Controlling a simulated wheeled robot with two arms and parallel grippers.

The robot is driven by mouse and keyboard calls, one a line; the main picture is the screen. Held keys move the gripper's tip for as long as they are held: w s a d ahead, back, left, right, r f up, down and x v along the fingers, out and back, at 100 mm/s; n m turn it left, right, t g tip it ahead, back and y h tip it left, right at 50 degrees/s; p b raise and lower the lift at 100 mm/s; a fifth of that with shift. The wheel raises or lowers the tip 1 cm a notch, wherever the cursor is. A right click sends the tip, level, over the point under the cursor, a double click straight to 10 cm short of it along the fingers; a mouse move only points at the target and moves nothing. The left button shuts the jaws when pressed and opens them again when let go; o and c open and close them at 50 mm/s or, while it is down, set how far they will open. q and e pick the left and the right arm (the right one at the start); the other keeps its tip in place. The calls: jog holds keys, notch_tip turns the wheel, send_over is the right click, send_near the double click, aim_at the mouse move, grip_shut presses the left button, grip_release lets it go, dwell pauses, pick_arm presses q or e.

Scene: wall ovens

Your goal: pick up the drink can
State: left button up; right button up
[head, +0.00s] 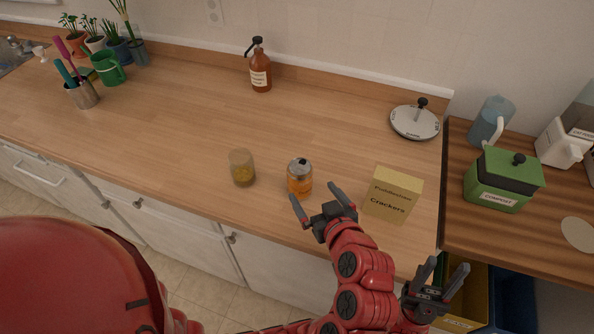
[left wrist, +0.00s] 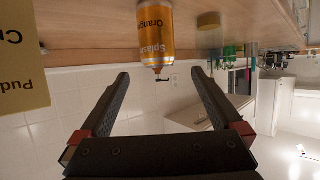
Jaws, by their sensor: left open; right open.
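The drink can (head: 299,180), orange with a silver top, stands upright on the wooden counter near its front edge. My left gripper (head: 317,197) is open and empty, just in front of the can and slightly to its right in the head view. In the left wrist view, which is upside down, the can (left wrist: 155,32) shows "Splash Orange" lettering. There it lies ahead of the open fingertips (left wrist: 160,76), not between them. My right gripper (head: 446,267) is open and empty, low at the right, in front of the counter.
A glass with yellowish contents (head: 242,168) stands left of the can. A yellow cracker box (head: 392,194) stands to its right, close to my left gripper. A brown pump bottle (head: 260,70) is at the back. The counter's left middle is clear.

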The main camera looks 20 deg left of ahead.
aim_at(302, 178)
pick_arm(q)
jog(key=p+x, duration=0.1)
jog(key=x, duration=0.7)
jog(key=shift+w+a, duration=0.3)
jog(key=shift+w+a+f, duration=0.15)
jog(key=shift+w+f, duration=0.05)
jog(key=shift+w+a+f+p, duration=0.1)
jog(key=shift+w+a+p, duration=0.25)
jog(key=shift+p, duration=0.3)
jog(key=p+x, duration=0.2)
jog(key=x, duration=0.1)
jog(key=shift+w+d+f, duration=0.1)
jog(key=shift+w+f, duration=0.15)
jog(key=shift+w, duration=0.05)
jog(key=shift+w+f, duration=0.25)
jog(key=shift+f, duration=0.05)
jog(key=shift+c, duration=0.2)
jog(key=c, duration=1.1)
